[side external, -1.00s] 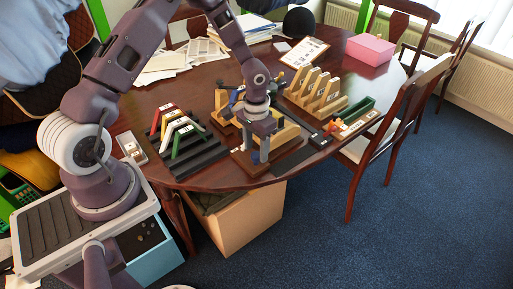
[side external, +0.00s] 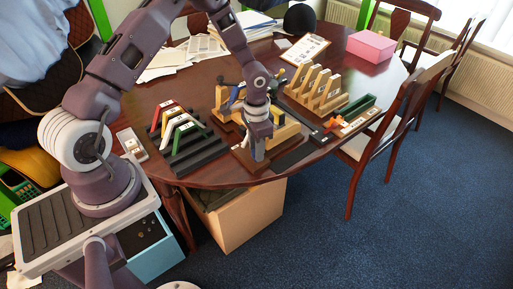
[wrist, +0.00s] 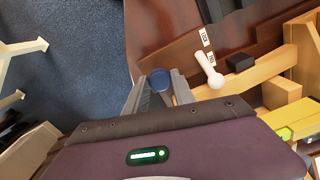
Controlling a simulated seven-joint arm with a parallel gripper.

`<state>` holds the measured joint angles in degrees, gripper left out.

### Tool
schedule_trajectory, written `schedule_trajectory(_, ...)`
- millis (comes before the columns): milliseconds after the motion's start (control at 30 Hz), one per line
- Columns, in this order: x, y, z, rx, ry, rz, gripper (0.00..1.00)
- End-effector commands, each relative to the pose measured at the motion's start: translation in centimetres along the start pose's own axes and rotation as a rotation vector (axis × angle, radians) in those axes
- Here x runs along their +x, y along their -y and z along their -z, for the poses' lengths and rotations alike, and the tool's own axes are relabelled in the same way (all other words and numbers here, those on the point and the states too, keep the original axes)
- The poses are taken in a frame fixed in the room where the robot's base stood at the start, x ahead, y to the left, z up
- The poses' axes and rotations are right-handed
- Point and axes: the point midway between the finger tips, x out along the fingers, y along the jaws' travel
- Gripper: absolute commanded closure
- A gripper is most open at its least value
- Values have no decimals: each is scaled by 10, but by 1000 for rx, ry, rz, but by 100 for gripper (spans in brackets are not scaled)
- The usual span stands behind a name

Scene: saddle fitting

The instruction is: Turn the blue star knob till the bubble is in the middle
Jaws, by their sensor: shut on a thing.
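The blue star knob (wrist: 161,79) shows in the wrist view as a dark blue round top between my two fingers. My gripper (wrist: 160,90) is shut on it, one finger on each side. In the side external view my gripper (side external: 259,154) points down at the front of the wooden fixture, and it hides the knob there.
A white round-headed piece (wrist: 208,72) and a black block (wrist: 239,62) stand close to the right of the knob. The table edge is close in front.

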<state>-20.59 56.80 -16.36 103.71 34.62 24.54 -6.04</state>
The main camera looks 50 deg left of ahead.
Motion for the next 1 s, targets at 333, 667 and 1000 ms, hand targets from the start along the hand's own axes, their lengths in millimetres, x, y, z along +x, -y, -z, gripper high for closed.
schedule_trajectory(333, 0, 0, 0, 116, -1, 1, 100)
schedule_trajectory(667, 0, 0, 0, 114, -1, 0, 48)
schedule_trajectory(1000, -38, 1, 1, 111, -5, 3, 48)
